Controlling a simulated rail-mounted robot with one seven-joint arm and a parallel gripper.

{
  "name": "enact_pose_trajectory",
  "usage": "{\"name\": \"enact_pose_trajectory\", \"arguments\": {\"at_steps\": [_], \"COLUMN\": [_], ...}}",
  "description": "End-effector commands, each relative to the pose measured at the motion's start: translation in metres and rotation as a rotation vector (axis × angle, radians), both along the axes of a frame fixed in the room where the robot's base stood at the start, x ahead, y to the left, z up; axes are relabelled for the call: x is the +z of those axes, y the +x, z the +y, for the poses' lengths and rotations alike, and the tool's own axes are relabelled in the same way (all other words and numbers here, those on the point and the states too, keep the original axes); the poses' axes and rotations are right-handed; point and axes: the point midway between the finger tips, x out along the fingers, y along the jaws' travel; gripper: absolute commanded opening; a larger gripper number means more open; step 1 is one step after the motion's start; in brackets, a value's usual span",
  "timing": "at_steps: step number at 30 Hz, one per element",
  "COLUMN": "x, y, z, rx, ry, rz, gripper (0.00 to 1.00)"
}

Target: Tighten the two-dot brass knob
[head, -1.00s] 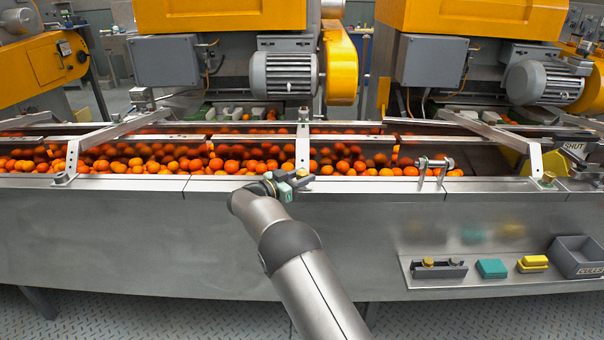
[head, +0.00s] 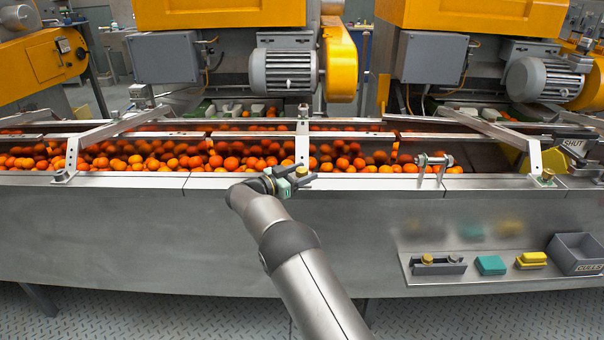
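My gripper (head: 304,173) is at the near rim of the trough, by the foot of the middle bracket (head: 302,140). Its two dark fingers are apart, pointing right and away. A small brass knob (head: 301,171) shows between or just behind them; contact cannot be told. Another brass knob (head: 547,174) sits on the foot of the right bracket. The left bracket's foot (head: 62,176) shows a small grey fastener. Dot marks are too small to read on any knob.
The trough of oranges (head: 180,155) lies behind the steel rim (head: 120,184). A small roller-like fitting (head: 434,165) stands on the rim right of my gripper. The shelf (head: 480,280) holds a teal block (head: 490,265), a yellow block (head: 531,260) and a grey bin (head: 577,252).

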Motion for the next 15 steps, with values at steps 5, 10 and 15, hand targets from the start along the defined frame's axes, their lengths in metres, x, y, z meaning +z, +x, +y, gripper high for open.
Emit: {"name": "enact_pose_trajectory", "arguments": {"at_steps": [5,10,15], "x": [-0.001,-0.001,-0.001], "y": [-0.009,-0.031,-0.059], "z": [0.012,0.039,0.071], "rx": [0.003,0.004,0.004], "ry": [0.002,0.002,0.001], "rz": [0.001,0.001,0.002], "gripper": [0.54,0.54,0.54]}}
